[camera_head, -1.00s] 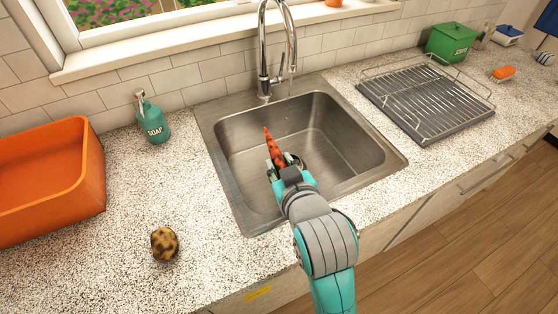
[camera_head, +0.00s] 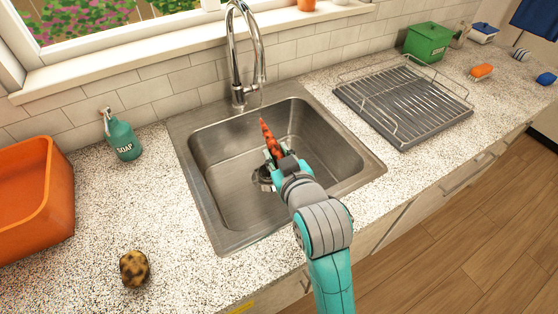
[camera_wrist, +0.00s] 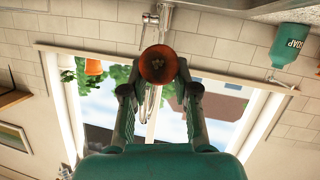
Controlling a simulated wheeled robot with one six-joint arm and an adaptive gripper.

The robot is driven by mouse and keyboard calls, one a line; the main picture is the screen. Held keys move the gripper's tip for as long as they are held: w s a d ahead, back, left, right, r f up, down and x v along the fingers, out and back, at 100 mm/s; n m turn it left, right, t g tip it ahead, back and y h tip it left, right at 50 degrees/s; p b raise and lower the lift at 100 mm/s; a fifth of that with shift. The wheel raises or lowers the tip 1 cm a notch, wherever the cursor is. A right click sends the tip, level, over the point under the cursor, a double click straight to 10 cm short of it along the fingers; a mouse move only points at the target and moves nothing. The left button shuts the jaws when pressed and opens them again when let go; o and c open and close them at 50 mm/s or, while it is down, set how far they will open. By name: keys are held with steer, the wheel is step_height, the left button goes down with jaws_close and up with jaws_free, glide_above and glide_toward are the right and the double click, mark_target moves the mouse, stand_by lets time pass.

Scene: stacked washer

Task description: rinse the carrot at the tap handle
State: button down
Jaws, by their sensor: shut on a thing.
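My gripper (camera_head: 271,167) is shut on the orange carrot (camera_head: 268,137), which sticks out with its tip pointing toward the tap. Both are above the steel sink basin (camera_head: 222,205). In the wrist view the round end of the carrot (camera_wrist: 158,65) shows between the two fingers (camera_wrist: 158,92). The chrome tap (camera_head: 236,62) stands behind the sink with its spout curving over the back of the basin. The tap also shows behind the carrot in the wrist view (camera_wrist: 150,19).
A soap bottle (camera_head: 122,138) stands left of the sink, behind a brown speckled potato-like item (camera_head: 134,269). An orange bin (camera_head: 60,200) is at far left. A wire drying rack (camera_head: 378,119) lies to the right. A green box (camera_head: 427,42) stands beyond it.

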steer(key=w+a+f, duration=0.1)
steer(key=w+f, duration=0.1)
steer(key=w, duration=0.7)
stand_by(0.4)
steer(key=shift+w+a, duration=0.1)
stand_by(0.4)
steer(key=shift+w+d+r, duration=0.1)
steer(key=shift+d, duration=0.5)
steer(key=shift+a, duration=0.2)
steer(key=shift+a, duration=0.4)
steer(key=shift+s+d, duration=0.15)
steer(key=shift+s, duration=1.2)
steer(key=shift+s+d, duration=0.2)
steer(key=shift+s, duration=1.15)
steer(key=shift+s+d, duration=0.15)
steer(key=shift+s, duration=1.2)
